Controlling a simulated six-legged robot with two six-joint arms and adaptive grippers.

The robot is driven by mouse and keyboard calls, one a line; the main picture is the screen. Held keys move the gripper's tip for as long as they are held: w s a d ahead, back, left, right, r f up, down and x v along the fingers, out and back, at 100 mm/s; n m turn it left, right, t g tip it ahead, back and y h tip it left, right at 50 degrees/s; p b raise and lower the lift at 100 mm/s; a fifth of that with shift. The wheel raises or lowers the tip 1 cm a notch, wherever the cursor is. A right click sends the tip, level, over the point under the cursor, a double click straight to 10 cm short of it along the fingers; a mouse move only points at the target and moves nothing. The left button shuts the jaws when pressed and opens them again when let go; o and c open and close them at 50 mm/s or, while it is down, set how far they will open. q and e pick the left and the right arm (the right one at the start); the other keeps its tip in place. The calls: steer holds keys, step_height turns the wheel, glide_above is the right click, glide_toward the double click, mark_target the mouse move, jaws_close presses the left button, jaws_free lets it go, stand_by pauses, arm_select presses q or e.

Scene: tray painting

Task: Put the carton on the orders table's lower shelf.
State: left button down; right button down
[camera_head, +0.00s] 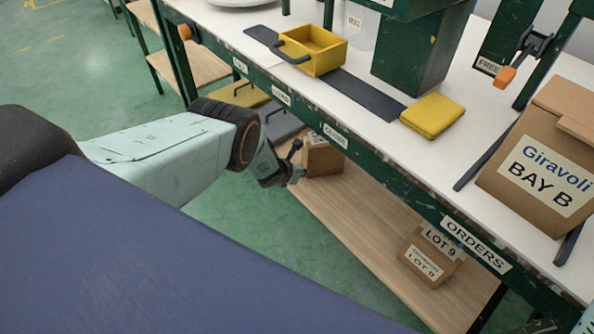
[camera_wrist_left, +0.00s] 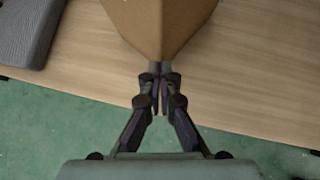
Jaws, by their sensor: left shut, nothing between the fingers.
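A plain brown carton (camera_head: 322,157) rests on the wooden lower shelf (camera_head: 365,225) under the orders table, near the shelf's front edge. In the left wrist view the carton (camera_wrist_left: 160,25) shows one corner pointing at my fingers, above the shelf (camera_wrist_left: 250,70). My left gripper (camera_head: 297,174) is shut and empty, with its fingertips (camera_wrist_left: 160,82) right at that corner; whether they touch it I cannot tell. The table's green front beam carries an ORDERS sign (camera_head: 476,244). My right gripper is not in view.
A smaller carton marked LOT 9 (camera_head: 432,258) stands further right on the shelf. A grey case (camera_head: 283,122) is left of the plain carton. On the tabletop are a yellow caddy (camera_head: 325,62), a yellow folded cloth (camera_head: 432,116) and a large BAY B box (camera_head: 530,170). Bare shelf lies between the cartons.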

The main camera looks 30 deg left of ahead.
arm_select(q)
steer(key=v, duration=0.7)
steer(key=shift+s+r, duration=0.25)
steer(key=shift+r, duration=0.05)
stand_by(0.3)
